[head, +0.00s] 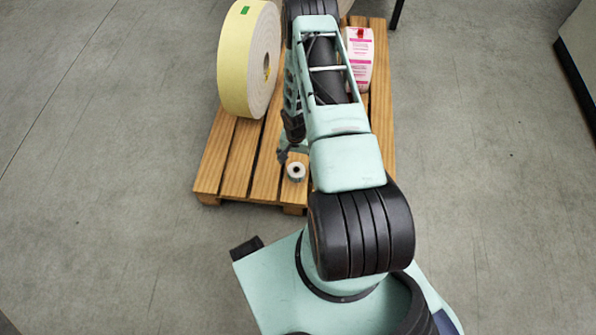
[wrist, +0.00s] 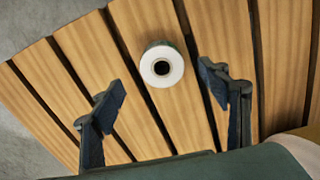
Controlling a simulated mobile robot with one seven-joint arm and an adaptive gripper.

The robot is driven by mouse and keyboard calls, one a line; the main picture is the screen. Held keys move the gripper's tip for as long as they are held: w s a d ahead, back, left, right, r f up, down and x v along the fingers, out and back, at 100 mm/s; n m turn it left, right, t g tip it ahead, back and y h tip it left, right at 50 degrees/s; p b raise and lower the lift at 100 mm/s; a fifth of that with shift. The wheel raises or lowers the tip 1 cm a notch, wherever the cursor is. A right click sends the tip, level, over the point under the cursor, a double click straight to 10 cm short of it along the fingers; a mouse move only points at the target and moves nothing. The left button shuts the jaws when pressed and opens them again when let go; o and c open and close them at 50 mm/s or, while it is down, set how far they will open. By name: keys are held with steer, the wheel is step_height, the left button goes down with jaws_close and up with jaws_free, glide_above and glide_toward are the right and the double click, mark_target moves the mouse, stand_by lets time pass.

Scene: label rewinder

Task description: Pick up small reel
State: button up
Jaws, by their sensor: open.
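The small reel (head: 296,171) is white with a dark core hole and sits near the front edge of the wooden pallet (head: 234,165). In the wrist view the small reel (wrist: 162,67) shows its white end face, with a dark green side behind it. My gripper (wrist: 160,85) is open, one finger to the left of the reel and one to the right. The reel appears between and slightly beyond the fingertips, with no visible contact. In the head view my gripper (head: 285,150) is partly hidden by my arm, just behind the reel.
A large yellow roll (head: 244,60) stands on the pallet at the back left. Grey floor around the pallet is clear. A dark-based cabinet (head: 580,60) is at far right.

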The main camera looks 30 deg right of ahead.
mark_target(296, 171)
steer(key=f+b, duration=0.1)
steer(key=f, duration=0.2)
steer(key=f+b, duration=0.1)
steer(key=f, duration=0.1)
steer(key=f+b, duration=0.1)
steer(key=f, duration=0.2)
steer(key=shift+w+d+f, duration=0.15)
steer(key=shift+w+f, duration=0.1)
steer(key=shift+f, duration=0.05)
steer(key=shift+r, duration=0.1)
steer(key=c, duration=1.3)
steer(key=shift+c, duration=0.2)
